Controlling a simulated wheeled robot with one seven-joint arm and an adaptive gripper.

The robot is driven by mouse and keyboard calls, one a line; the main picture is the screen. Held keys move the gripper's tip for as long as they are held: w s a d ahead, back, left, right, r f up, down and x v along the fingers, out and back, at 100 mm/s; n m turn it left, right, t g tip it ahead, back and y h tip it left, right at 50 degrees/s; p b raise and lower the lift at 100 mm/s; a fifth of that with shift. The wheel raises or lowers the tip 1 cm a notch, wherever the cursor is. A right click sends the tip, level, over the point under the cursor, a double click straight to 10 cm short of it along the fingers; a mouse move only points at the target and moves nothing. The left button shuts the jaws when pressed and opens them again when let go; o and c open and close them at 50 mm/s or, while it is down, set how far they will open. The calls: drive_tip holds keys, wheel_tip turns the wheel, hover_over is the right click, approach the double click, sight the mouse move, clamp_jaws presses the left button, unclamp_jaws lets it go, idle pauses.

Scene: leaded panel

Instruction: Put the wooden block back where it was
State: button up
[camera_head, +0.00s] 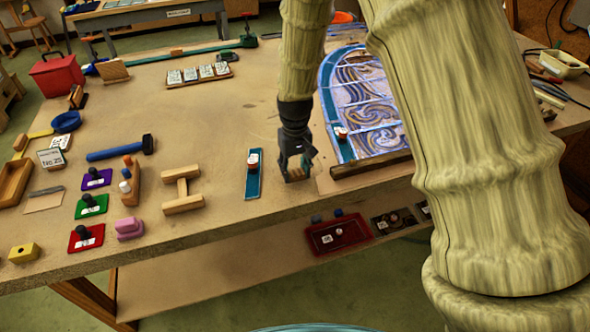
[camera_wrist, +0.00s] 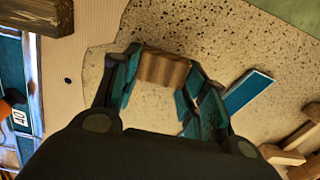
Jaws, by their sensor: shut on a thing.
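My gripper (camera_head: 297,172) is low over the workbench, just left of the leaded panel's front corner. In the wrist view its two fingers (camera_wrist: 163,65) are shut on a small brown wooden block (camera_wrist: 163,69), one finger on each side. In the head view the block is mostly hidden by the gripper. Speckled bench surface shows around the block in the wrist view; I cannot tell whether the block touches it. The leaded panel (camera_head: 372,105), blue-edged with swirling pieces, lies to the right of my gripper.
A teal strip (camera_head: 253,185) with a small red and white thing lies left of my gripper. A dark wooden bar (camera_head: 370,165) lies along the panel's front edge. An H-shaped wooden stand (camera_head: 182,188) and a blue-handled hammer (camera_head: 120,149) are further left. Bare bench lies behind them.

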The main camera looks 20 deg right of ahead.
sight(295, 170)
drive_tip(key=shift+f, duration=0.6)
drive_tip(key=shift+f, duration=0.1)
drive_tip(key=o, duration=0.8)
drive_tip(key=shift+o, duration=0.2)
wheel_tip(295, 170, up, 12)
drive_tip(key=b, duration=0.3)
